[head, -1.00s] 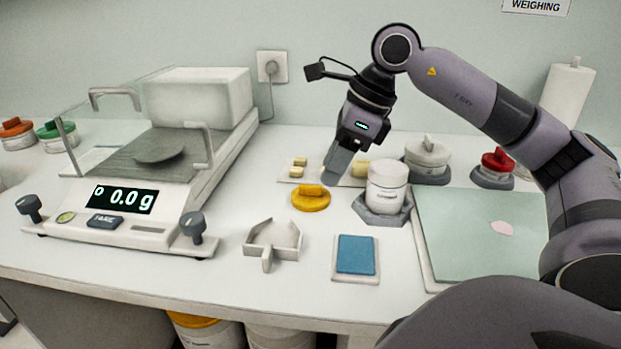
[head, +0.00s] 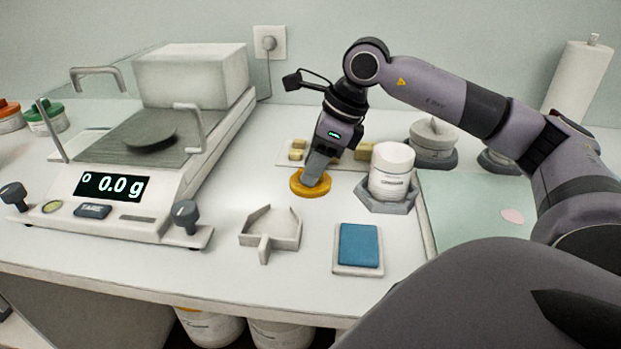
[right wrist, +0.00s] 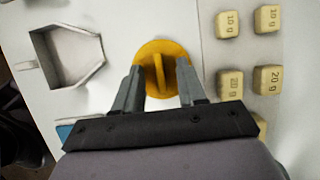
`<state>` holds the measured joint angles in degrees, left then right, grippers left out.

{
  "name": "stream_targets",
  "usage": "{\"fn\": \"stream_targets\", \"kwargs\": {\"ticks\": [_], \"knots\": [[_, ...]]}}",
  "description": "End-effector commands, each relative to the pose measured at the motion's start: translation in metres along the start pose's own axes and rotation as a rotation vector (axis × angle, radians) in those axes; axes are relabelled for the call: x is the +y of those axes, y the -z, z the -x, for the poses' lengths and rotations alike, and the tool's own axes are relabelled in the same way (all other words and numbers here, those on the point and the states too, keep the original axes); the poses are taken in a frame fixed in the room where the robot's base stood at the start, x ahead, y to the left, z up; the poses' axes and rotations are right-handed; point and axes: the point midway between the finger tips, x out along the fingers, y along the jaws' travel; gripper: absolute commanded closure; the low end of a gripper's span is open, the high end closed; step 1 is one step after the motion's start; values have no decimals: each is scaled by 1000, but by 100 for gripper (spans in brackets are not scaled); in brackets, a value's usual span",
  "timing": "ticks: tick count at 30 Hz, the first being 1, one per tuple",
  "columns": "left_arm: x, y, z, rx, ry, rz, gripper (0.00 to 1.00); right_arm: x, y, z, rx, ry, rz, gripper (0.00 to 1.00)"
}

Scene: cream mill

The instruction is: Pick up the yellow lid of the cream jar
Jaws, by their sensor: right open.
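The yellow lid (head: 308,190) lies on the white bench, left of the white cream jar (head: 391,173), which stands upright in a grey hexagonal holder. My right gripper (head: 316,182) points down at the lid and hides part of its top. In the right wrist view, the lid (right wrist: 150,50) has a raised bar across its middle. My right gripper (right wrist: 162,78) is open there, with one finger on each side of the bar. I cannot tell whether the fingers touch the lid. My left gripper is not in view.
Several weights (right wrist: 267,79) sit on a tray just behind the lid. The balance (head: 150,190) reading 0.0 g stands to the left. A weighing scoop (head: 270,232) and a blue pad (head: 358,246) lie in front. A pale green mat (head: 470,210) is to the right.

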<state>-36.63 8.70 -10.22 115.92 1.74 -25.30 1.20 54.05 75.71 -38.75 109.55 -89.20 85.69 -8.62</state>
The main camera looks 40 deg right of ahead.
Motion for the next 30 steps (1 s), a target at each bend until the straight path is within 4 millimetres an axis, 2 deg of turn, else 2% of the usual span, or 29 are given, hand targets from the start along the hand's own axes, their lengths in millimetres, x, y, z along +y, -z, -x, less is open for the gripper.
{"fn": "stream_targets", "kwargs": {"ticks": [5,6,8,9,10,23,26,30], "knots": [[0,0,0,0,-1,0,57,0,0,-1,0,0,0,60],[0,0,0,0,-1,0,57,0,0,-1,0,0,0,63],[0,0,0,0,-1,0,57,0,0,-1,0,0,0,82],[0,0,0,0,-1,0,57,0,0,-1,0,0,0,95],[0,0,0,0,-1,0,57,0,0,-1,0,0,0,100],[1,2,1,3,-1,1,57,0,-2,3,-2,1,0,100],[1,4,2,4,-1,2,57,0,-5,10,-2,1,1,100],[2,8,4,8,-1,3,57,0,-13,29,-5,2,2,100]]}}
